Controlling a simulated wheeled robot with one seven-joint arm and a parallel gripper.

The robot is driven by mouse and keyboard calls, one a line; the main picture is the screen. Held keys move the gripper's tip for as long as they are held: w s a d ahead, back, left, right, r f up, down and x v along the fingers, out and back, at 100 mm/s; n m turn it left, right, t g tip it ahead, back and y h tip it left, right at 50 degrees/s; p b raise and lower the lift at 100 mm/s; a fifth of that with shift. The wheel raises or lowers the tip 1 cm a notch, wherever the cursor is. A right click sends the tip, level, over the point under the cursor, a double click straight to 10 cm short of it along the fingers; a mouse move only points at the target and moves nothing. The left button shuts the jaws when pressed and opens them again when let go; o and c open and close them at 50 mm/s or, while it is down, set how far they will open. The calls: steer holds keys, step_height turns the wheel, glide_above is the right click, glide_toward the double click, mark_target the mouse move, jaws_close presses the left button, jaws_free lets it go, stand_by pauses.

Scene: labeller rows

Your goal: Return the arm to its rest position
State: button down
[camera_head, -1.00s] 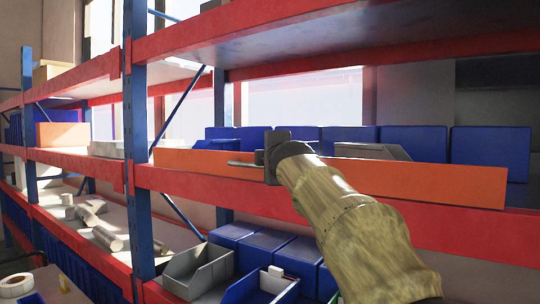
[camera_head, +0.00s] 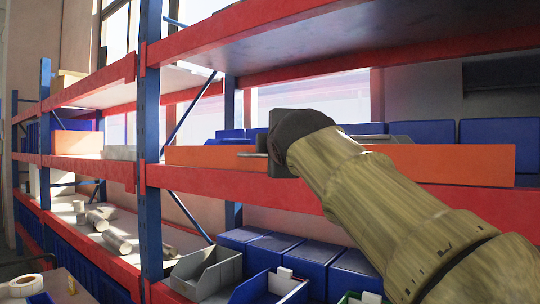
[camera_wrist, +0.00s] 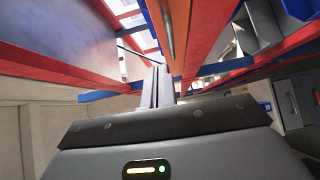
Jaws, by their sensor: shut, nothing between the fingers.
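My arm, in a tan cover, reaches up from the lower right of the head view. My gripper (camera_wrist: 158,88) shows in the wrist view with its two pale fingers together and nothing between them. In the head view its dark end is in front of the orange front board of the middle shelf, and the fingers are mostly hidden behind the wrist. I cannot tell how far it is from the board.
A rack with red beams (camera_head: 240,190) and blue posts (camera_head: 149,120) fills the view. Blue bins (camera_head: 400,133) stand behind the orange board (camera_head: 450,163). Grey (camera_head: 205,272) and blue bins sit below. Grey cylinders (camera_head: 117,242) lie on the left shelf. A tape roll (camera_head: 26,285) is at lower left.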

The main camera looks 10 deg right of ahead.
steer(key=shift+s, duration=0.25)
steer(key=shift+f, duration=0.1)
step_height(320, 180, down, 32)
steer(key=w+d+m+g+p, duration=0.1)
steer(key=d+m+g+p, duration=0.15)
steer(key=m+g, duration=0.55)
steer(key=s+d+f+m+g+p, duration=0.1)
steer(key=s+f+m+g, duration=0.6)
steer(key=s+f, duration=1.2)
step_height(320, 180, down, 4)
steer(key=m+p, duration=0.1)
steer(key=m, duration=0.1)
steer(key=shift+s+d+m, duration=0.2)
steer(key=shift+d+m, duration=0.1)
steer(key=shift+d, duration=0.05)
